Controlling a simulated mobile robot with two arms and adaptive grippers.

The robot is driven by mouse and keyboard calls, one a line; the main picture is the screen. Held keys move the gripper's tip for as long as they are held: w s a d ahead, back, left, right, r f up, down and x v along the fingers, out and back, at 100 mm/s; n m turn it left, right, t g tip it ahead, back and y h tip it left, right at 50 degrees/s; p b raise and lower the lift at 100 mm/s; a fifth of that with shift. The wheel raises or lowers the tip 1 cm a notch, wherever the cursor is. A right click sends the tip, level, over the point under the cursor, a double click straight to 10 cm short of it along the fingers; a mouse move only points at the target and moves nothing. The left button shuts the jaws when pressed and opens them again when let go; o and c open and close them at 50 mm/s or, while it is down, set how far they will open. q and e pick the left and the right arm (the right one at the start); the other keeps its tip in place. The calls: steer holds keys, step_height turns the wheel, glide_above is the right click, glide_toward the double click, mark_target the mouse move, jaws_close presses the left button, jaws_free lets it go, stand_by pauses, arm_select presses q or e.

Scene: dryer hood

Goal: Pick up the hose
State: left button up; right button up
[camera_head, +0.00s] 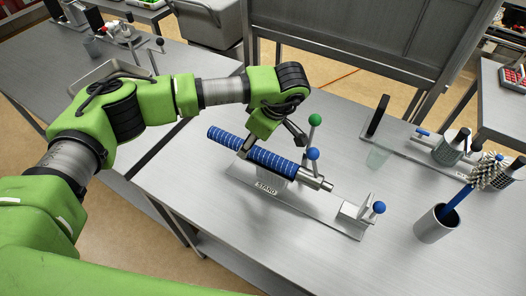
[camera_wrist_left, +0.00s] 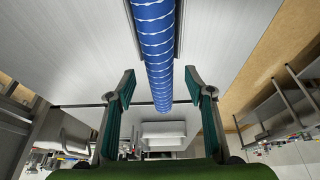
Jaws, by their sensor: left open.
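The blue hose (camera_head: 271,160) with white bands lies along a metal stand (camera_head: 284,202) labelled STAND on the table. Its right end meets a metal fitting near a blue-knobbed lever and a green-knobbed lever. My left gripper (camera_head: 271,142) is above the hose, with its fingers reaching down around its middle. In the left wrist view the hose (camera_wrist_left: 158,50) runs between the two open, green-padded fingers of that gripper (camera_wrist_left: 160,92), with a gap on each side. My right gripper is in neither view.
A blue-knobbed clamp (camera_head: 378,208) sits at the stand's right end. A metal cup (camera_head: 436,224) with a blue-handled brush stands to the right. The table front is clear.

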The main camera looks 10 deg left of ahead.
arm_select(q)
steer(key=p+x, duration=0.1)
steer(key=x, duration=0.2)
steer(key=shift+a+f, duration=0.1)
steer(key=shift+a, duration=0.05)
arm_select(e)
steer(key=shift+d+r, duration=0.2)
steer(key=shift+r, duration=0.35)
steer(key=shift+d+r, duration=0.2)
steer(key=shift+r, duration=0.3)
arm_select(q)
jaws_close()
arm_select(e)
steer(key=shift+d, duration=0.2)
arm_select(q)
steer(key=shift+w, duration=0.1)
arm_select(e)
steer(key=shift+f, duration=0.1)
